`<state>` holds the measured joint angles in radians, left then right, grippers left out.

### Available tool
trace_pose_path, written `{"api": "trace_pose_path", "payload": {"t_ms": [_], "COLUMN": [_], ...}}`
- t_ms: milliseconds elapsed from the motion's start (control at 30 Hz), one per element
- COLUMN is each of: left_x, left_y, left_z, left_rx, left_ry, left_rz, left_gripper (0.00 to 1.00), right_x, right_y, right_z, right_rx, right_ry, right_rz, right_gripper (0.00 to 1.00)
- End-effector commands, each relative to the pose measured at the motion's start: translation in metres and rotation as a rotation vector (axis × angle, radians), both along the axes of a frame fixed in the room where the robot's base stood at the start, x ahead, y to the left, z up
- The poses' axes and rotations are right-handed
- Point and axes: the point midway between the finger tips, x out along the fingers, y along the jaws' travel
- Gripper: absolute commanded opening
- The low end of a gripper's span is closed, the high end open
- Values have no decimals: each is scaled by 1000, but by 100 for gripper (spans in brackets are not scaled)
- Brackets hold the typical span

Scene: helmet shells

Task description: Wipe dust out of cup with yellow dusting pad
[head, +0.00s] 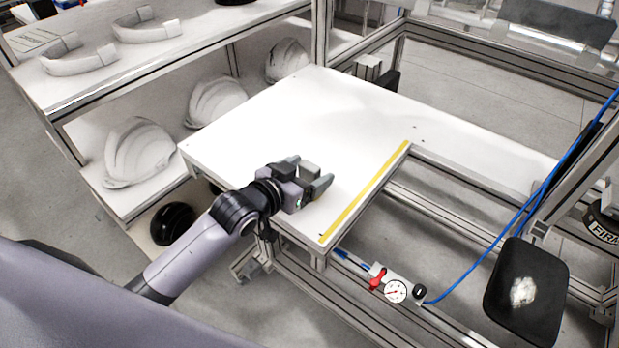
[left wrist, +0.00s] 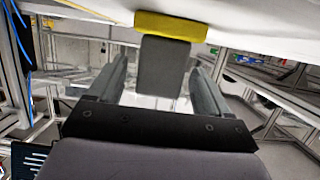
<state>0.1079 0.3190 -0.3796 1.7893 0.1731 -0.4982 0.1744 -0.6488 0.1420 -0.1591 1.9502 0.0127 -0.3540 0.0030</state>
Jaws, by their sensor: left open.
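A pad with a grey block handle (left wrist: 163,68) and a yellow base (left wrist: 172,26) shows in the left wrist view. In the head view only its light grey top (head: 310,170) shows, and the yellow part is hidden. My left gripper (head: 312,178) is open over the white table. Its fingers (left wrist: 163,80) stand on either side of the handle, with gaps visible in the left wrist view. A black rounded piece (head: 545,272) with a white dusty patch (head: 523,291) is at the lower right. I cannot tell whether it is the cup. My right gripper is not in view.
The white table (head: 285,110) has a yellow strip (head: 365,192) along its inner edge and is mostly clear. White helmet shells (head: 138,152) sit on a shelf at the left. A pressure gauge (head: 395,291) and blue hose (head: 480,265) are below the table's right side.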

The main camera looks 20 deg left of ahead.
Motion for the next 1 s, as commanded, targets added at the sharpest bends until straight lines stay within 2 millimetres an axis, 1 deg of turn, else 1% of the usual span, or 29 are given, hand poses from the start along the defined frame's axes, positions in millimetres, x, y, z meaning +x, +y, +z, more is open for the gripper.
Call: {"api": "trace_pose_path", "payload": {"t_ms": [100,200,500,533,567,600,700,767,800,1000], "left_x": [13,20,23,23,23,23,23,23,23,23], "left_y": [-6,-8,-9,-9,-9,-9,-9,-9,-9,-9], "left_z": [-4,-7,-8,-8,-8,-8,-8,-8,-8,-7], "left_rx": [0,0,1,1,1,1,1,0,0,0], "left_ry": [-1,0,0,0,0,0,0,-1,-1,-1], "left_rz": [0,0,-1,-1,-1,-1,-1,-1,-1,-1], "left_gripper": [79,79,79,75,66,53,22,22,17,17], "right_x": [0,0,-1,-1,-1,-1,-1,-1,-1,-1], "right_y": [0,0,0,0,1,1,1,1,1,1], "right_z": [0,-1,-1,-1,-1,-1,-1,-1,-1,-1], "right_rx": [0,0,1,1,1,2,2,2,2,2], "right_ry": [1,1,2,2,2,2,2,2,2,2], "right_rz": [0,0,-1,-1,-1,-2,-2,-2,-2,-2], "right_gripper": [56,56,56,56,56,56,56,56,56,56]}}
